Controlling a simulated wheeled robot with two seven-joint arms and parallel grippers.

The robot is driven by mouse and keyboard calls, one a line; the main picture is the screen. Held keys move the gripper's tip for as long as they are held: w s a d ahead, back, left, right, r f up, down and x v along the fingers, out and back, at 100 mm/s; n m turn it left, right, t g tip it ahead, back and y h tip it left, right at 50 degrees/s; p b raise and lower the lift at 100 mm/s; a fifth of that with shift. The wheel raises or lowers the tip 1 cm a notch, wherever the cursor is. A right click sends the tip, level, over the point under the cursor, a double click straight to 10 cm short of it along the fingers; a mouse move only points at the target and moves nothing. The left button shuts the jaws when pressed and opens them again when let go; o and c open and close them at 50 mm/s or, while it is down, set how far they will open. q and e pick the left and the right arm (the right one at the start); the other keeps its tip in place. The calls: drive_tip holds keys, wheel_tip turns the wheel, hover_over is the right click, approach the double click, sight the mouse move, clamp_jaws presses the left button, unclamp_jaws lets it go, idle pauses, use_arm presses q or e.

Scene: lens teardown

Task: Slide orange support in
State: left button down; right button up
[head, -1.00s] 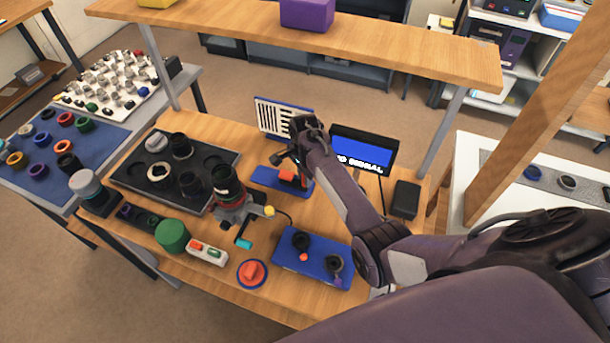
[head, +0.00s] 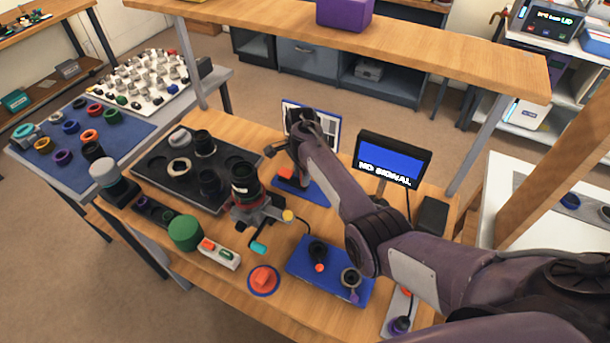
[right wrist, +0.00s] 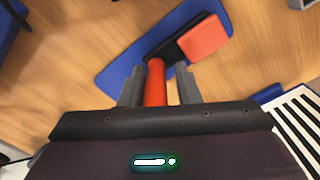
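A blue base plate (right wrist: 125,75) lies on the wooden bench. It carries a black piece (right wrist: 168,52) with an orange block (right wrist: 204,38) and an orange-red rod (right wrist: 155,84). In the head view, the orange piece (head: 285,173) shows beside my right gripper (head: 287,158), over the blue plate (head: 312,192). In the right wrist view, the two grey fingers of my right gripper (right wrist: 157,88) stand on either side of the rod, with small gaps visible. The hand hides the rod's near end. My left gripper is not in view.
A lens on a grey stand (head: 245,190) is left of the arm. A striped board (head: 325,118) and a monitor (head: 393,160) stand behind. A blue fixture plate (head: 330,285) and an orange piece on a blue disc (head: 264,280) lie in front. A shelf (head: 400,52) spans above.

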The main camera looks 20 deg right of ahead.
drive_tip(key=shift+o, duration=0.9)
drive_tip(key=shift+f, duration=0.1)
wheel_tip(320, 180, up, 8)
drive_tip(key=shift+f+b, duration=0.1)
drive_tip(key=shift+b, duration=0.3)
drive_tip(key=shift+a, duration=0.1)
